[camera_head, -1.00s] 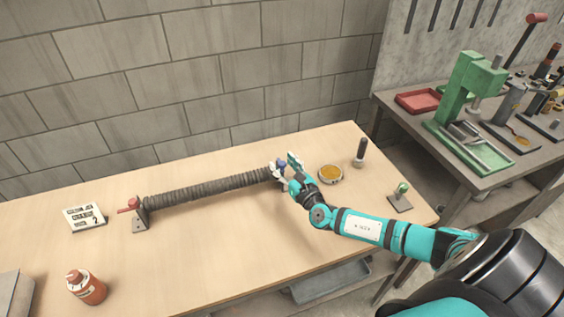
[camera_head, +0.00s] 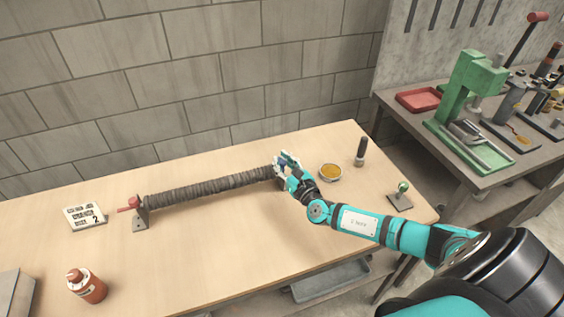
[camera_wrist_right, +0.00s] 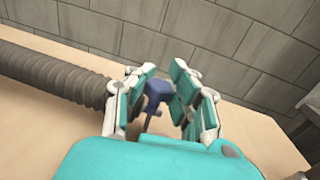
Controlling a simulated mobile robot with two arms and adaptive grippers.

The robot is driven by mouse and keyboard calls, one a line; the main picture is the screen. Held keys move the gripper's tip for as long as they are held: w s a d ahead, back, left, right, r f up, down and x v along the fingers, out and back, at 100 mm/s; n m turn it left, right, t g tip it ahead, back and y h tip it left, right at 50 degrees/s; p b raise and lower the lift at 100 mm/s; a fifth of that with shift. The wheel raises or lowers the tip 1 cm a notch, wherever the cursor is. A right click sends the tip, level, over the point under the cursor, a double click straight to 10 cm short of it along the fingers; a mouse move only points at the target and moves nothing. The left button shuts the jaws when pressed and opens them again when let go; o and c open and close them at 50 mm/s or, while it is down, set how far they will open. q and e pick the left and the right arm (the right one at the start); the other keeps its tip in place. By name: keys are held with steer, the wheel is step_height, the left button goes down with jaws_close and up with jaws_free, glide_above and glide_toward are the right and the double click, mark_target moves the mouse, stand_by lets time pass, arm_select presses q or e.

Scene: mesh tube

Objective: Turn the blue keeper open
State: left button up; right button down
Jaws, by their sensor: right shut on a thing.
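The blue keeper (camera_wrist_right: 158,92) sits at the right end of the grey corrugated mesh tube (camera_head: 210,187), which also shows in the right wrist view (camera_wrist_right: 60,75). My right gripper (camera_head: 282,166) is at that end of the tube, and in the right wrist view its fingers (camera_wrist_right: 160,95) stand on both sides of the keeper, shut on it. In the head view the fingers mostly hide the keeper. A red keeper (camera_head: 130,205) sits on a bracket at the tube's left end. My left gripper is not in view.
A round tin with amber content (camera_head: 330,172), a dark-handled tool (camera_head: 360,151) and a small stand with a green ball (camera_head: 401,195) are right of the tube. A numbered card (camera_head: 84,216) and an orange bottle (camera_head: 86,285) are at left. The table's front middle is clear.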

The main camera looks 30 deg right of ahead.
steer(key=shift+f, duration=0.25)
